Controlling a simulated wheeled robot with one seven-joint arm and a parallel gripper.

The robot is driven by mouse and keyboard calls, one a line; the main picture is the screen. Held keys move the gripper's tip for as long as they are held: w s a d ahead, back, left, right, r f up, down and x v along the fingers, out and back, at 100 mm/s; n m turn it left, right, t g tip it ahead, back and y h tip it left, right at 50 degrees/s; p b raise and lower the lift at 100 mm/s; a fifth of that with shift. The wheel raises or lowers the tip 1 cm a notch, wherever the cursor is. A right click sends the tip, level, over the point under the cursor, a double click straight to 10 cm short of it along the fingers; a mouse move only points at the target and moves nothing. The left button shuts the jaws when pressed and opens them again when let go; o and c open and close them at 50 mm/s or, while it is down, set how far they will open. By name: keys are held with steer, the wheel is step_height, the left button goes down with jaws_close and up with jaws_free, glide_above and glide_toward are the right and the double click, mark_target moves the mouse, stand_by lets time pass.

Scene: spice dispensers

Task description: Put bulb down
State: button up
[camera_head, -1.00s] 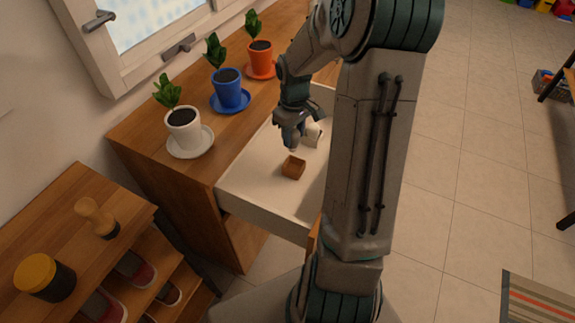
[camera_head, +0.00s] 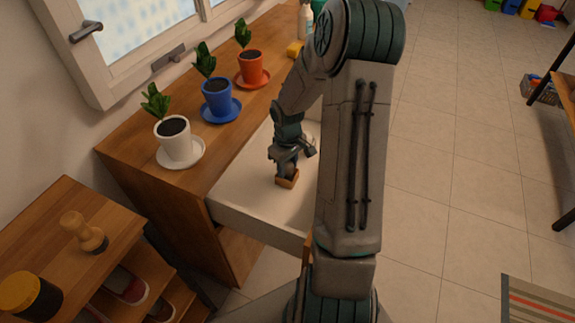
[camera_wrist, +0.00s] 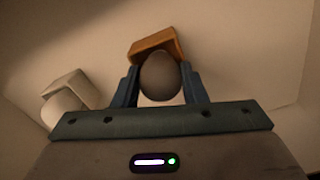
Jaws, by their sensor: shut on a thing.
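The bulb (camera_wrist: 161,77), a dark grey rounded shape in the wrist view, sits between the two blue fingers of my gripper (camera_wrist: 160,88). My gripper is shut on it. In the head view my gripper (camera_head: 286,167) is low in the open drawer, right at a small brown box (camera_head: 288,181); the bulb cannot be made out there. The brown box also shows in the wrist view (camera_wrist: 150,43), just beyond the bulb. Whether the bulb touches the box or drawer floor cannot be told.
The pale drawer (camera_head: 252,213) has bare floor around the box. A small white object (camera_wrist: 66,95) lies to the left in the wrist view. White (camera_head: 175,140), blue (camera_head: 218,99) and orange (camera_head: 251,67) plant pots stand on the cabinet top.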

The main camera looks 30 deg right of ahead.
steer(key=shift+f+b, duration=0.3)
steer(key=shift+f, duration=0.15)
steer(key=shift+s+f, duration=0.1)
steer(key=shift+f, duration=0.05)
